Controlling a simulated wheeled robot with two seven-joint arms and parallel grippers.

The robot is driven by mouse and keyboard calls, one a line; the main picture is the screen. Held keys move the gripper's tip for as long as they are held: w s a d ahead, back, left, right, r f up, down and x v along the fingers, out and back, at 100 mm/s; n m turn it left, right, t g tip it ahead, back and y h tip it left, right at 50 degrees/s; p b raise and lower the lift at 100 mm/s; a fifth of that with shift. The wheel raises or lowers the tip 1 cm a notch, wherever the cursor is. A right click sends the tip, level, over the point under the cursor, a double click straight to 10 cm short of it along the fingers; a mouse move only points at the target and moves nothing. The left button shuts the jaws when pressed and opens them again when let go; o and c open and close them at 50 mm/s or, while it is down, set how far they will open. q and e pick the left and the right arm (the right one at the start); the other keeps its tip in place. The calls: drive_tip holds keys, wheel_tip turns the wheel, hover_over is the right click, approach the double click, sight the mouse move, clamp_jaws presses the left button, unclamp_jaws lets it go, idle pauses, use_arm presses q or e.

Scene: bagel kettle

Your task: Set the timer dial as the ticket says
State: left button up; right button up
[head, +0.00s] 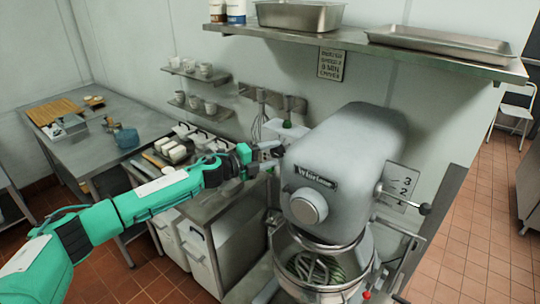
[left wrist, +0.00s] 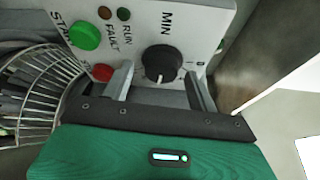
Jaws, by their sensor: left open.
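The timer dial (left wrist: 162,62) is a round black knob marked MIN on a pale control panel (left wrist: 205,22). A white pointer mark shows on its lower edge. My left gripper (left wrist: 158,74) is open, with one finger on each side of the dial in the left wrist view; I cannot tell whether they touch it. In the head view my left gripper (head: 268,156) is beside the mixer, near the panel, and the dial is not clearly visible. A ticket (head: 332,64) hangs under the wall shelf; its small print is hard to read. My right gripper is not in view.
A green START button (left wrist: 84,36) and a red button (left wrist: 103,73) sit left of the dial. The grey mixer (head: 345,165) stands right of my gripper. A counter (head: 110,145) with trays is at left.

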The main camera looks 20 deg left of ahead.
use_arm(q)
drive_tip(key=b+v, duration=0.6)
drive_tip(key=v, duration=0.7)
drive_tip(key=shift+s+a, duration=0.3)
